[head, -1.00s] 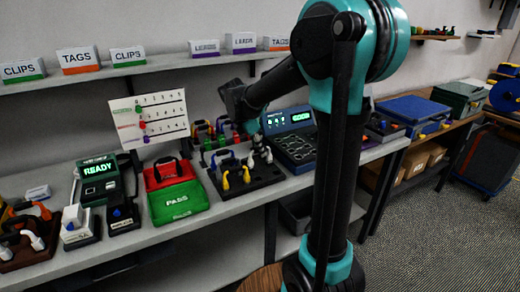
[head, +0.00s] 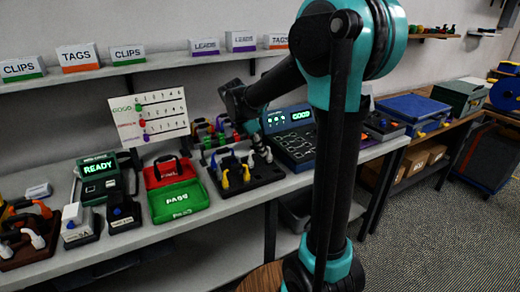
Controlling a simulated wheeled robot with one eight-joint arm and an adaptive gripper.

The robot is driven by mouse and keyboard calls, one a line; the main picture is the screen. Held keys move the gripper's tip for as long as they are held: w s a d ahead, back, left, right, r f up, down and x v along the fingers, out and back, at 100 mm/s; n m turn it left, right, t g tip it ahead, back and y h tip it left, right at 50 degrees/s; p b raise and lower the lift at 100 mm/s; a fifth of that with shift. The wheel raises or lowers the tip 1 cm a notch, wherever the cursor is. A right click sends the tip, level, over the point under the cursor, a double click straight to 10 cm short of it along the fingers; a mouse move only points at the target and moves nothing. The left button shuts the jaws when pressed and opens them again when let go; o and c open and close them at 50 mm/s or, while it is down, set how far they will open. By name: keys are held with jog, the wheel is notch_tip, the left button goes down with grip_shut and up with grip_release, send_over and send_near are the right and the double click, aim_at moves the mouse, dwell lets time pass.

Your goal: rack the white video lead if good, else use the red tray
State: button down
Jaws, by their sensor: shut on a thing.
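My gripper (head: 256,137) is above the black block on the bench, small and dark in the head view. It is shut on what appears to be the white video lead (head: 261,149), which shows as a pale piece below the fingers. Whether the lead is clear of the block, I cannot tell. The black block (head: 268,178) holds leads with yellow ends and grey ends. The tester (head: 294,142) behind it at the right shows GOOD. The red tray (head: 154,180) lies left of the block, behind the green tray marked PASS (head: 178,201).
A READY device (head: 100,180) and two small boxes stand at the left, beside a brown stand of cables (head: 20,255). A chart board (head: 150,118) leans behind the trays. A shelf with labelled cards runs above. My arm hides part of the bench at the right.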

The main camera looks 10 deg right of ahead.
jog(key=shift+f, duration=0.15)
jog(key=c, duration=1.4)
grip_release()
jog(key=shift+c, duration=0.2)
jog(key=shift+o, duration=0.5)
jog(key=o, duration=0.5)
jog(key=shift+c, duration=0.2)
jog(key=shift+r, duration=4)
